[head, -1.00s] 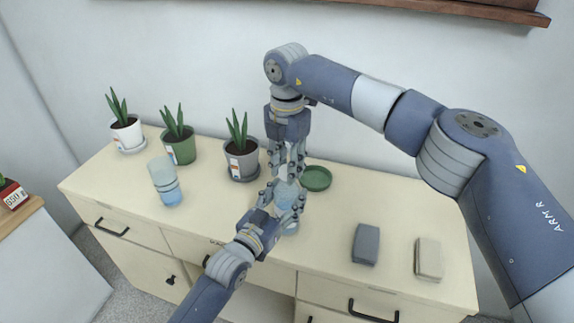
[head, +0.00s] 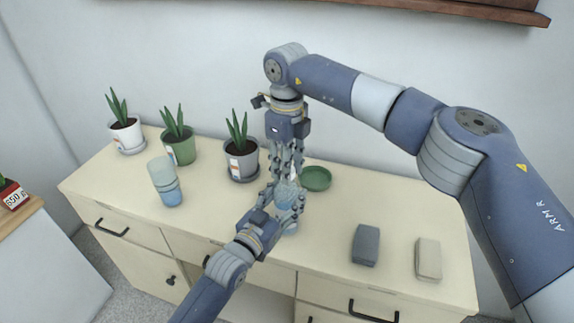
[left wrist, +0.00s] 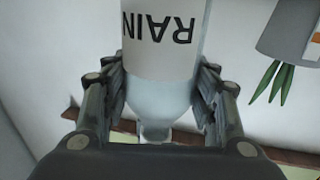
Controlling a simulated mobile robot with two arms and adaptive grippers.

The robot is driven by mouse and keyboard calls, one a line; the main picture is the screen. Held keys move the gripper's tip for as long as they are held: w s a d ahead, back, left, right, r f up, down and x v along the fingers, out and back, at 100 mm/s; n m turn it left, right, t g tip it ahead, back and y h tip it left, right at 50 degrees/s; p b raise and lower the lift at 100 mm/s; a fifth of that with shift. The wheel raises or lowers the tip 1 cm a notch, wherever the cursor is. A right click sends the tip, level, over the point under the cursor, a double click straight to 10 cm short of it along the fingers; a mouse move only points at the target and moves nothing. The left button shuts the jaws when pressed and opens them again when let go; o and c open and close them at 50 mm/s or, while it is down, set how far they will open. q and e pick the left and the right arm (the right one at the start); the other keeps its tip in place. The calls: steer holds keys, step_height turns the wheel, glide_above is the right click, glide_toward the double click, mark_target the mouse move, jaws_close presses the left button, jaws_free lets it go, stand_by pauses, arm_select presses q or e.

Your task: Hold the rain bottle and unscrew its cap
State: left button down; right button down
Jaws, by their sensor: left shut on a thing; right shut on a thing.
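The clear bottle (head: 286,190) with pale blue contents stands upright near the dresser's middle. In the left wrist view it appears upside down, with a white RAIN label (left wrist: 160,40) and its narrow neck (left wrist: 155,130) toward the bottom. My left gripper (head: 283,203) is shut around the bottle's body, with a finger on each side in the wrist view. My right gripper (head: 286,172) points straight down above it, shut at the bottle's top. The cap is hidden between the right fingers, so I cannot see whether it is loose.
A blue tumbler (head: 167,185) and potted plants (head: 180,145) stand left on the dresser (head: 330,225). A green saucer (head: 315,179) lies close right of my right gripper. Grey (head: 366,245) and beige (head: 428,260) blocks lie at the right front.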

steer(key=n, duration=0.6)
steer(key=shift+w, duration=0.1)
steer(key=n, duration=0.9)
steer(key=shift+n, duration=0.4)
steer(key=n, duration=0.5)
steer(key=shift+r+n, duration=0.1)
steer(key=shift+n, duration=0.2)
steer(key=shift+r, duration=0.15)
steer(key=shift+r, duration=0.95)
